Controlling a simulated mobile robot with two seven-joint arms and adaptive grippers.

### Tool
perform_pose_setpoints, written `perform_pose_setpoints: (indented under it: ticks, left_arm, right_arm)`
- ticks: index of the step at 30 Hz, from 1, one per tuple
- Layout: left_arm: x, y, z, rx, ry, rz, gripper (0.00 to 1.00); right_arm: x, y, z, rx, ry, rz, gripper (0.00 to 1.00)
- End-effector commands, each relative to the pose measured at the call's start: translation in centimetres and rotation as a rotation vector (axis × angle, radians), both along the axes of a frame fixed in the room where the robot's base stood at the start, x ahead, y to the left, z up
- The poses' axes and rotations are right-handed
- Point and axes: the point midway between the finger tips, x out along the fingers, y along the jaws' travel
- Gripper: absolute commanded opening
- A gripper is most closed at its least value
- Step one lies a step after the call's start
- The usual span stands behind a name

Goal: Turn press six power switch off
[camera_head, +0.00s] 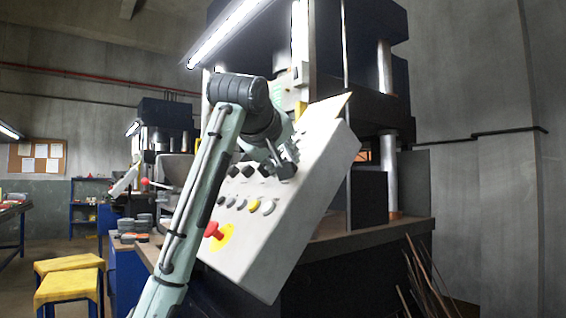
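The light grey control panel (300,205) of the press is mounted tilted in the middle of the view. Several black knobs (247,171) form its upper row. A lower row holds grey buttons (241,203) and a yellow one (254,205). A red emergency button (212,230) on a yellow plate is at the lower left. My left gripper (284,168) is at the right end of the upper row, close in front of the panel. It hides what is behind it. I cannot tell contact or finger opening. My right gripper is not in view. Which control is the power switch is not readable.
The large dark press (375,60) stands behind the panel, with a bright lamp (228,32) above. Yellow stools (68,285) and stacked grey discs (135,225) are at the left. Thin rods (425,280) lean at the lower right.

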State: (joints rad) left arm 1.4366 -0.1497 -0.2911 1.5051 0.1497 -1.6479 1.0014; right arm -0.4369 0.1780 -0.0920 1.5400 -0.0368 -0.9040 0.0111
Motion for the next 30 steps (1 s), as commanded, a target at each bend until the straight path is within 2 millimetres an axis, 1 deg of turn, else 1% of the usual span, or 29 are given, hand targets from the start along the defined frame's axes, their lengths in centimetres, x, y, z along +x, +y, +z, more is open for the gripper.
perform_pose_setpoints:
  ticks: [13, 14, 18, 26, 30]
  left_arm:
    - [0.01, -0.08, -0.11, -0.004, 0.009, 0.004, 0.00]
    - [0.00, -0.09, -0.12, -0.004, 0.009, 0.004, 0.31]
    - [0.01, -0.07, -0.08, -0.004, 0.008, 0.004, 0.48]
    - [-0.02, -0.04, -0.01, -0.003, 0.007, 0.005, 0.49]
    - [-0.73, 0.13, 0.29, -0.004, 0.005, 0.005, 0.49]
  right_arm:
    - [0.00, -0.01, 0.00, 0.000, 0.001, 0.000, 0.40]
    - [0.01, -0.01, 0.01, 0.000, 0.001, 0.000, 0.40]
    - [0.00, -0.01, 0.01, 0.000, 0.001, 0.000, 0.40]
    - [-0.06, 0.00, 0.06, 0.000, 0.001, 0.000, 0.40]
    - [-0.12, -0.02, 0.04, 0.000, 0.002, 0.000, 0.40]
